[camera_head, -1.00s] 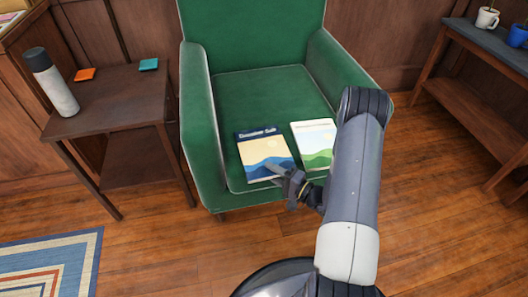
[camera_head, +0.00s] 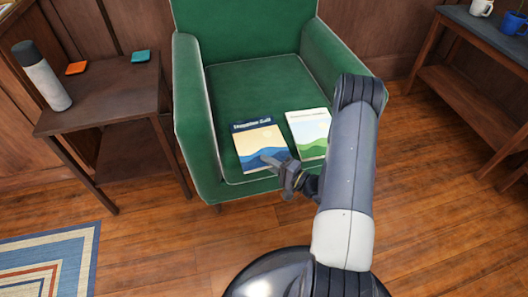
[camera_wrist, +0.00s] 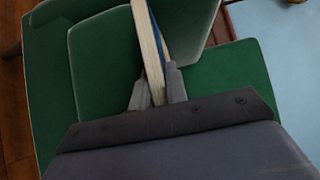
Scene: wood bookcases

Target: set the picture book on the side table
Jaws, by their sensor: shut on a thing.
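A book with a cream cover, blue waves and a dark title band (camera_head: 258,142) is at the left of the green armchair's seat. My gripper (camera_head: 272,163) is shut on its near right edge. In the wrist view my gripper (camera_wrist: 158,88) has a finger on each side of the book (camera_wrist: 147,45), seen edge-on with pale pages and a blue cover. I cannot tell whether the book is clear of the seat. A second book with green hills (camera_head: 312,147) lies on the seat to its right. The dark wood side table (camera_head: 105,100) stands left of the armchair.
On the side table are a grey bottle (camera_head: 45,80), an orange coaster (camera_head: 76,68) and a teal coaster (camera_head: 140,57); its front and middle are clear. The armchair's left arm (camera_head: 190,105) rises between book and table. A bench with mugs (camera_head: 490,50) is at the right.

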